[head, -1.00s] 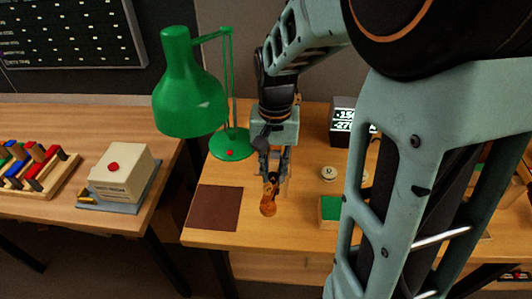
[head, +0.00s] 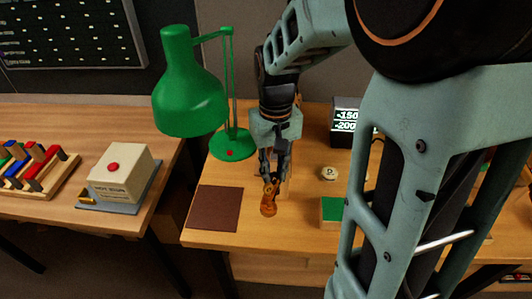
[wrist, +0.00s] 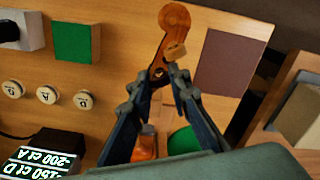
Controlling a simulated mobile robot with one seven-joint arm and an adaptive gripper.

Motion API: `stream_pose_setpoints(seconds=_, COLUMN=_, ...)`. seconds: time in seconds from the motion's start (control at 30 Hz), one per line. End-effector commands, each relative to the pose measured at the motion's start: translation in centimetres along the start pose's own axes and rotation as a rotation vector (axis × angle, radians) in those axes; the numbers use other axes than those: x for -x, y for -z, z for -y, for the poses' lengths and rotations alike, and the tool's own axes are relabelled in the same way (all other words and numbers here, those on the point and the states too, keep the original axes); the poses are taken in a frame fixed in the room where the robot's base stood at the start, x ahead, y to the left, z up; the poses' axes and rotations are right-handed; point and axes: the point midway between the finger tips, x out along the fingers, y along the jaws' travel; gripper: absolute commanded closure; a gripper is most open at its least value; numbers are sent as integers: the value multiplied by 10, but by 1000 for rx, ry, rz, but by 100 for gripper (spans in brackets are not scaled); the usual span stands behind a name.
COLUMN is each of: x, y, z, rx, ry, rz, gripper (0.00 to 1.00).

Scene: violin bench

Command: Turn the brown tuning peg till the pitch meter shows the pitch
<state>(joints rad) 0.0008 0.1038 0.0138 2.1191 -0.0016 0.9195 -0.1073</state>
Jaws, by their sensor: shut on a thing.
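The violin scroll (head: 268,209) stands out near the front of the bench; it also shows at the top of the wrist view (wrist: 174,17). The brown tuning peg (wrist: 176,51) sits at the side of the scroll, with its light brown head at my fingertips. My gripper (wrist: 164,72) is shut on this peg; in the head view my gripper (head: 270,181) is just behind the scroll. The pitch meter (head: 346,120) is partly hidden by my arm. In the wrist view the pitch meter (wrist: 45,160) reads -200 ct A and -150 ct D.
A green lamp (head: 234,146) stands left of my gripper. A dark brown mat (head: 214,209) lies at the front left. A green pad (head: 332,209) and round lettered buttons (head: 329,173) lie to the right. A box with a red button (head: 121,172) is on the left table.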

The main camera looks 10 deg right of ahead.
Motion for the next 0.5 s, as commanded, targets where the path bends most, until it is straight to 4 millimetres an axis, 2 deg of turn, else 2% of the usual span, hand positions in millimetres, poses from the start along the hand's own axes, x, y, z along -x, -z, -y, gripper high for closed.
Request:
stream_pose_setpoints(seconds=0.2, x=1, y=0, z=0, rx=94, ry=0, rz=-2, gripper=100)
stream_pose_setpoints(seconds=0.5, x=1, y=1, z=0, rx=136, ry=-1, rz=-2, gripper=100)
